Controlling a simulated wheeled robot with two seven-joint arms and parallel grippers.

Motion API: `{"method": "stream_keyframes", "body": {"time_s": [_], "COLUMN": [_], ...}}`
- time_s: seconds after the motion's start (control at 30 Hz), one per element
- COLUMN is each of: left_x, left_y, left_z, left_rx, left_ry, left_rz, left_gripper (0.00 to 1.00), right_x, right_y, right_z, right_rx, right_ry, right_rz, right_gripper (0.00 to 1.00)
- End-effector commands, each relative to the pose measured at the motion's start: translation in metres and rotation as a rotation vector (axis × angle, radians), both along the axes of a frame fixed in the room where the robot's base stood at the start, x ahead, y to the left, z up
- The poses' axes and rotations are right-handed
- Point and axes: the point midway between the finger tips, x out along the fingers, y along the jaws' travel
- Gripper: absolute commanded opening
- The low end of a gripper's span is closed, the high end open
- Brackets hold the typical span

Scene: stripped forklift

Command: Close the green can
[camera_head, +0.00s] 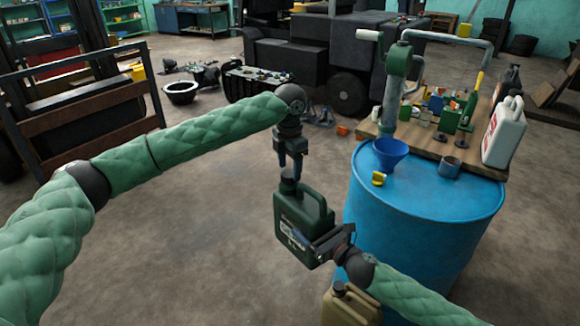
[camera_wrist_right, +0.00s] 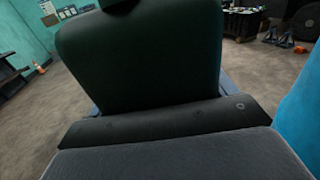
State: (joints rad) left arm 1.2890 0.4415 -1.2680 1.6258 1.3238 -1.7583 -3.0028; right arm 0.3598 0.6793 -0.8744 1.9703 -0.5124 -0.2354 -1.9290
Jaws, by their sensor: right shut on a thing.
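The dark green can (camera_head: 297,225) is held in the air, nearly upright, just left of the blue barrel. It has a loop handle at its upper right and a dark neck or cap (camera_head: 288,185) at its upper left. My right gripper (camera_head: 322,243) is shut on the can's lower right side. The can's dark body (camera_wrist_right: 140,60) fills the middle of the right wrist view. My left gripper (camera_head: 290,165) points down directly above the neck, its fingertips at or very near it. Whether its fingers grip a cap I cannot tell.
The blue barrel (camera_head: 420,215) stands right of the can. A tan canister (camera_head: 350,308) stands below. Floor left of the can is clear.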

Motion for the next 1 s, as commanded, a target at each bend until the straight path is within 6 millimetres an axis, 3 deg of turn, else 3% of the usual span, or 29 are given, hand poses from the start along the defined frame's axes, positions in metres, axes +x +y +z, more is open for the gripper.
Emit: {"method": "stream_keyframes", "body": {"time_s": [0.03, 0.5, 1.0], "left_x": [-0.002, -0.005, -0.003], "left_y": [-0.002, -0.003, -0.003], "left_z": [-0.002, -0.003, 0.042], "left_rx": [0.000, 0.001, 0.000], "left_ry": [0.005, 0.011, 0.007], "left_rz": [-0.004, -0.007, -0.006], "left_gripper": [0.69, 0.69, 0.69], "right_x": [0.002, 0.004, 0.003], "right_y": [0.000, 0.001, 0.000], "right_z": [0.008, 0.013, 0.009], "right_rx": [0.005, 0.009, 0.007], "right_ry": [-0.009, -0.015, -0.011], "right_rz": [0.000, 0.000, -0.001], "right_gripper": [0.13, 0.13, 0.13]}}
